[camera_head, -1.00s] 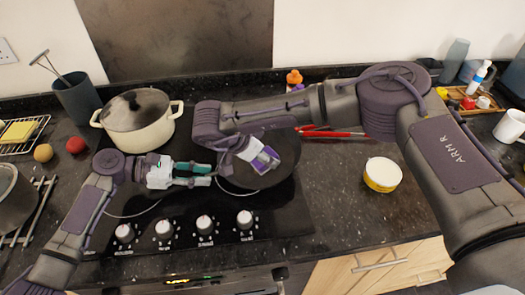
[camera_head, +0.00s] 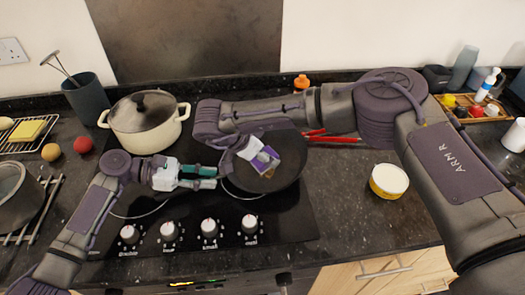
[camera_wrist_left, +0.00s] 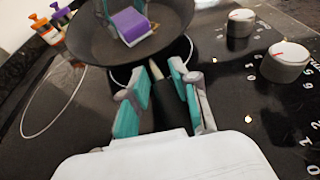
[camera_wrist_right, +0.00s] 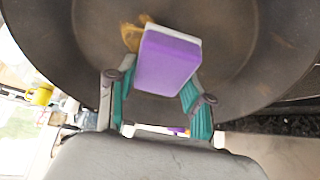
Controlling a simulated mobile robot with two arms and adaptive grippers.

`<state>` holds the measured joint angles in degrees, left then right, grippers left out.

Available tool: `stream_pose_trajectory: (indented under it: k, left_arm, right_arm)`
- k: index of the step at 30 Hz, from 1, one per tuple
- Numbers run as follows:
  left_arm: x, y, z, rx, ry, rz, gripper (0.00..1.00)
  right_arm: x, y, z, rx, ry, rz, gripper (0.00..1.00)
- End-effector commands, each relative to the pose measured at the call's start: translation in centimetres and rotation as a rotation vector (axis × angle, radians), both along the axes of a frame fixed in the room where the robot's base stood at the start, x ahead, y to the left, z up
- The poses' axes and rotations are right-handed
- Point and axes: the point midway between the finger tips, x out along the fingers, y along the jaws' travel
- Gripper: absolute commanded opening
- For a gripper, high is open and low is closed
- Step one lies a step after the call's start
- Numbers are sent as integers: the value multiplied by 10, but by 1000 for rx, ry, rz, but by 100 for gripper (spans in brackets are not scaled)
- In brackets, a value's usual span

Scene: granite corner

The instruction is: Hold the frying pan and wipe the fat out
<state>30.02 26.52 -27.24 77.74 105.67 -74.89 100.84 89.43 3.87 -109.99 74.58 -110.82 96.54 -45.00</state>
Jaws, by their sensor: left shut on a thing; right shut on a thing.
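The dark frying pan (camera_head: 285,172) sits on the black hob, right of the pot. My left gripper (camera_head: 212,178) is shut on its handle (camera_wrist_left: 162,105), which lies between the fingers in the left wrist view. My right gripper (camera_head: 258,160) is shut on a purple and white sponge (camera_wrist_right: 168,62) inside the pan. In the right wrist view a yellow-brown fat smear (camera_wrist_right: 132,36) shows on the pan floor beside the sponge's white side. The sponge also shows in the left wrist view (camera_wrist_left: 130,24). My right arm hides part of the pan's far side.
A cream lidded pot (camera_head: 145,138) stands close left of the pan. Hob knobs (camera_head: 208,229) line the front. The front right counter is clear.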

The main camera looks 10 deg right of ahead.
Motion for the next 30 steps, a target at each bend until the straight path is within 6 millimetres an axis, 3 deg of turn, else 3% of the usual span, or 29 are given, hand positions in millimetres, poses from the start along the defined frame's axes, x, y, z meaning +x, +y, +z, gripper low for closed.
stream_pose_trajectory:
  k: [7, 19, 30]
  left_arm:
    - [0, 1, -4, 6, 5, 3, 9]
    - [0, 1, -4, 6, 5, 4, 9]
    - [0, 1, -3, 6, 4, 3, 9]
  right_arm:
    - [-17, -8, -1, -3, 4, -1, 33]
    - [-18, -7, 2, -2, 2, -2, 33]
    - [-20, 0, 34, -1, 0, -1, 33]
